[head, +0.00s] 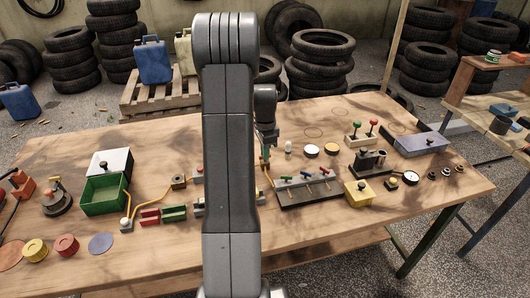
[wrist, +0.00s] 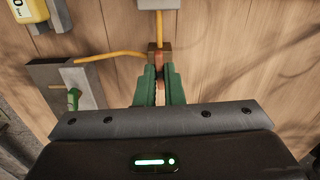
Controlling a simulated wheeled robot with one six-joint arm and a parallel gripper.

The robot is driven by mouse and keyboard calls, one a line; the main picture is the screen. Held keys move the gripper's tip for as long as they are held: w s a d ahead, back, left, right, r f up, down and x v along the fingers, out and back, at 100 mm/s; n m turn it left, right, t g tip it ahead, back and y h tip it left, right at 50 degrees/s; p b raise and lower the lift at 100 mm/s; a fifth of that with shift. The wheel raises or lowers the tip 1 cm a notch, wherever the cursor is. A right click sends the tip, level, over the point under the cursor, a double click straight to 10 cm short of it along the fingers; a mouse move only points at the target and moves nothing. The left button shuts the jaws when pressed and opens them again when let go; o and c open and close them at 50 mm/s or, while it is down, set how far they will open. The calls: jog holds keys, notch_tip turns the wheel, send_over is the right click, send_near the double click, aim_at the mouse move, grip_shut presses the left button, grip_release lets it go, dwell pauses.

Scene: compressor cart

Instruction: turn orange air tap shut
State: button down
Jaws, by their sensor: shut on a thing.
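In the wrist view my gripper (wrist: 159,76) has its two green fingers closed around a narrow orange-brown handle, which I take to be the orange air tap (wrist: 160,93). The tap stands at a small brown block (wrist: 158,53) where a yellow-orange hose (wrist: 112,56) comes in from the left. Much of the handle is hidden between the fingers, so its turn angle cannot be read. In the head view my gripper (head: 265,150) is low over the middle of the bench, partly behind my arm, and the tap is hard to make out there.
A dark manifold (head: 312,191) with several coloured levers lies right of my gripper on the wooden bench (head: 330,240). Its green lever (wrist: 73,98) is close by in the wrist view. A yellow box (head: 358,194) and a green tray (head: 104,195) stand farther off. The front bench edge is mostly clear.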

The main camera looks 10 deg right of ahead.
jog(key=shift+m, duration=0.5)
jog(key=c, duration=1.5)
grip_release()
jog(key=shift+c, duration=0.2)
jog(key=shift+r, duration=0.1)
notch_tip(320, 180, up, 14)
jog(key=shift+f, duration=0.3)
notch_tip(320, 180, down, 14)
jog(key=shift+r, duration=0.15)
